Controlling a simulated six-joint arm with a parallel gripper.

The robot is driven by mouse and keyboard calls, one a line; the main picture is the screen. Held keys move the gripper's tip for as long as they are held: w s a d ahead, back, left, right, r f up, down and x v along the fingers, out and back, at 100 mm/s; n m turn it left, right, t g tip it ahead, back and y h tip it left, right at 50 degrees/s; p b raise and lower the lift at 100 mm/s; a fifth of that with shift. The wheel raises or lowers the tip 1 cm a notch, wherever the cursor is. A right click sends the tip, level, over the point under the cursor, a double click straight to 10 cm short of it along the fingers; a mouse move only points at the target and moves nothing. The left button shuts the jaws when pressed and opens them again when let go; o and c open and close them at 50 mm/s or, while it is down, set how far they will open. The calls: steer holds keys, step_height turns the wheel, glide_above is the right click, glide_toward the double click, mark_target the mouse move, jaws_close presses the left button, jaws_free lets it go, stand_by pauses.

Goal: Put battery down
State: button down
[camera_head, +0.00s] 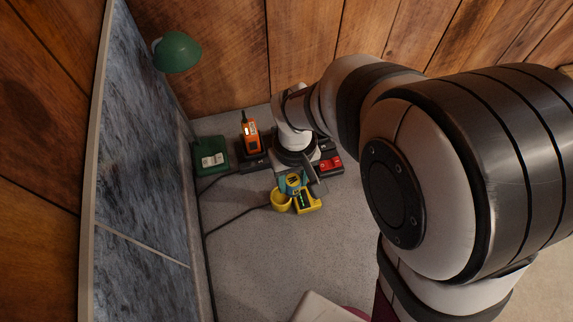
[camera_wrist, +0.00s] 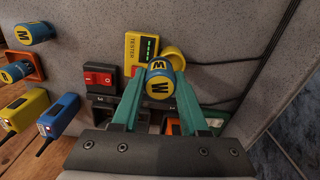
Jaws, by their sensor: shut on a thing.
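My gripper (camera_wrist: 160,92), with teal fingers, is shut on a battery (camera_wrist: 159,76). The battery is a short blue cylinder with a yellow end marked W. In the head view the gripper (camera_head: 293,186) holds the battery (camera_head: 293,179) over or close by a yellow tester (camera_head: 308,201) with a round yellow cup (camera_head: 280,200). In the wrist view the tester (camera_wrist: 141,50) lies just beyond the battery, and the cup (camera_wrist: 175,57) is partly hidden behind it. I cannot tell whether the battery touches anything below.
A red switch (camera_wrist: 99,79) is beside the tester. Other blue and yellow cylinders (camera_wrist: 35,33) and yellow and blue devices (camera_wrist: 59,114) are at the left. An orange radio (camera_head: 250,136) and green box (camera_head: 211,157) stand nearby. Black cables cross the grey surface (camera_head: 270,255), mostly bare in front.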

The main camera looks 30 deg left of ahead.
steer(key=w+d+r, duration=0.3)
steer(key=d+r, duration=0.2)
steer(key=d, duration=0.3)
steer(key=w+d+f+m, duration=0.1)
steer(key=w+d, duration=0.1)
steer(key=d, duration=0.5)
steer(key=w+d+f+m, duration=0.2)
steer(key=d, duration=0.5)
steer(key=a+f, duration=0.2)
steer(key=a, duration=0.1)
steer(key=w+a+f, duration=0.1)
steer(key=a+f, duration=0.1)
steer(key=a, duration=0.1)
steer(key=w+a+f, duration=0.1)
steer(key=a+f, duration=0.1)
steer(key=a, duration=0.2)
steer(key=shift+a, duration=0.1)
steer(key=shift+a+f, duration=0.2)
steer(key=shift+f, duration=0.9)
steer(key=shift+a+f, duration=0.15)
steer(key=shift+f, duration=0.95)
steer(key=shift+c, duration=2.2)
jaws_free()
steer(key=shift+f, duration=0.1)
